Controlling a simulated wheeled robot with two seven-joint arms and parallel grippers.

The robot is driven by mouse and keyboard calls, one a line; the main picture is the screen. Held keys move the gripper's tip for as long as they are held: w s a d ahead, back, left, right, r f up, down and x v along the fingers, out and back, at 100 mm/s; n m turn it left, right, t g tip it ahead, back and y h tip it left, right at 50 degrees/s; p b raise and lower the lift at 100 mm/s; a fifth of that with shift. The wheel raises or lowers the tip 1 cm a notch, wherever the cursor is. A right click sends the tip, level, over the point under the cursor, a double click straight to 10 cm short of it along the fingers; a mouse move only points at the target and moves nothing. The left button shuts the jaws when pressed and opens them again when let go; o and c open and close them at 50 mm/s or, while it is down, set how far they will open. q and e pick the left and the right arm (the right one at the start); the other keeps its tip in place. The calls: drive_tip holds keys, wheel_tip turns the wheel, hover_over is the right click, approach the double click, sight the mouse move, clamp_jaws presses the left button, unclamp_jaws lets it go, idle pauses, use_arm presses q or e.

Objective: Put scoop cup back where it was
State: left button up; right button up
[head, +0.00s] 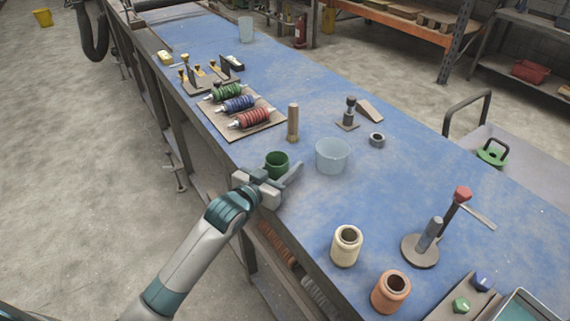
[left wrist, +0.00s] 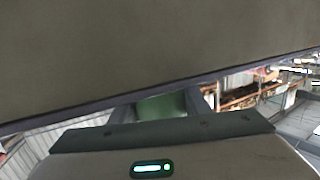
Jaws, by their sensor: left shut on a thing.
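A small dark green cup (head: 277,163), which looks like the scoop cup, is at the near left edge of the blue workbench, with its open top facing up. My left gripper (head: 272,178) is shut on it, with fingers on its near side and right side. In the left wrist view the green cup (left wrist: 162,105) shows between the two fingers, partly hidden by the gripper body. I cannot tell whether the cup touches the bench. My right gripper is not in view.
A translucent tub (head: 332,156) stands just right of the cup. A brass-coloured cylinder (head: 293,122) and a board of colored spools (head: 238,106) are behind. A cream jar (head: 346,246) and an orange jar (head: 390,292) stand in front right. The blue bench (head: 400,190) is clear mid-right.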

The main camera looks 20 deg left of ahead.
sight(271, 177)
use_arm(q)
drive_tip(key=shift+f, duration=0.15)
drive_tip(key=o, duration=1.1)
drive_tip(key=shift+o, duration=0.3)
drive_tip(key=shift+r, duration=0.2)
drive_tip(key=shift+s+a, duration=0.15)
drive_tip(key=shift+s, duration=0.35)
drive_tip(key=b+v, duration=0.2)
drive_tip(key=v, duration=0.8)
drive_tip(key=shift+s, duration=0.15)
drive_tip(key=shift+s+a+r, duration=0.1)
drive_tip(key=shift+s+a, duration=0.05)
drive_tip(key=shift+s, duration=0.15)
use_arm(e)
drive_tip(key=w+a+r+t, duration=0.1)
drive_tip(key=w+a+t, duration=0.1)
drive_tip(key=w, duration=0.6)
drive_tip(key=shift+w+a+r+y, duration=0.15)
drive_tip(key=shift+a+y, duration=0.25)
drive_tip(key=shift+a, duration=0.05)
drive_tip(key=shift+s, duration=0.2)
